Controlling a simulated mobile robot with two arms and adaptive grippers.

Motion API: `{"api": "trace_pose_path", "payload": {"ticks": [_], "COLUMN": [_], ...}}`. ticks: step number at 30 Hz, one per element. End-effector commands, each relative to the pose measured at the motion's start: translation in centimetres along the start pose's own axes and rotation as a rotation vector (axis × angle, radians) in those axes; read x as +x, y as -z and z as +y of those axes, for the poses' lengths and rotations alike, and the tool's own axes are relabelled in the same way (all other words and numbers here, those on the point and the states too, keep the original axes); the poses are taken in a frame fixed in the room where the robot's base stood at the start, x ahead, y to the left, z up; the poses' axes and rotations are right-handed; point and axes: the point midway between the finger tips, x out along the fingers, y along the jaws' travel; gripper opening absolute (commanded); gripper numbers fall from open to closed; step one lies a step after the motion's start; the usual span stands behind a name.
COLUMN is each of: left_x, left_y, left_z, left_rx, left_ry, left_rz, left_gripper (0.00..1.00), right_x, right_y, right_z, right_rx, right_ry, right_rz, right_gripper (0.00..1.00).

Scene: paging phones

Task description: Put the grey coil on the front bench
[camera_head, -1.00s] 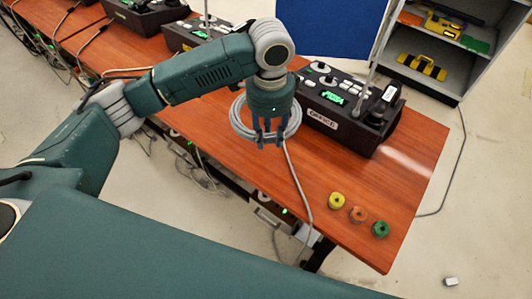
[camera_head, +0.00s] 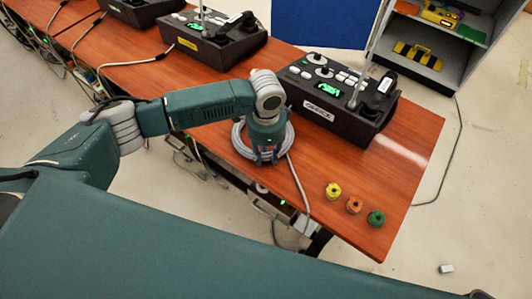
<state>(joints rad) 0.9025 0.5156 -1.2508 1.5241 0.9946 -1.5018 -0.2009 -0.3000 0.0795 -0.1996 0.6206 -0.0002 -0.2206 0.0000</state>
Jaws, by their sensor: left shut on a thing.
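The grey coil (camera_head: 239,143) is a ring of looped cable over the near part of the orange-brown wooden bench (camera_head: 405,165). My left gripper (camera_head: 267,158) points down at the coil and is shut on it. The gripper and wrist hide part of the ring. I cannot tell whether the coil touches the bench top or hangs just above it. A loose cable end runs from it down across the bench's near edge. My right gripper is not in view.

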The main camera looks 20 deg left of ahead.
Motion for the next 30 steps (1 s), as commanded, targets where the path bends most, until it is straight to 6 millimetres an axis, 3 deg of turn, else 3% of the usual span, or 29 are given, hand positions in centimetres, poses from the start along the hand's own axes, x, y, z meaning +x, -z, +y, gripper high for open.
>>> {"api": "trace_pose_path", "payload": {"ticks": [5,6,9,20,30], "left_x": [0.1,0.2,0.2,-0.4,-6.9], "left_y": [0.1,0.0,0.0,0.0,0.1], "left_z": [-0.1,0.0,0.0,-0.1,-0.1], "left_rx": [0.000,-0.001,-0.001,0.001,0.000], "left_ry": [0.001,0.000,0.000,0.001,0.003], "left_rz": [0.001,0.000,0.000,0.001,0.004], "left_gripper": [0.00,0.34,0.49,0.49,0.49], "right_x": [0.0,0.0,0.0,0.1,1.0], "right_y": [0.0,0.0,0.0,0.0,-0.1], "right_z": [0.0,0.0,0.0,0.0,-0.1], "right_rx": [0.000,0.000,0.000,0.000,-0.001], "right_ry": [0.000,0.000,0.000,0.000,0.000], "right_rz": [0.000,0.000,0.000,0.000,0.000], "right_gripper": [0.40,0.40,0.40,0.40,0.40]}}
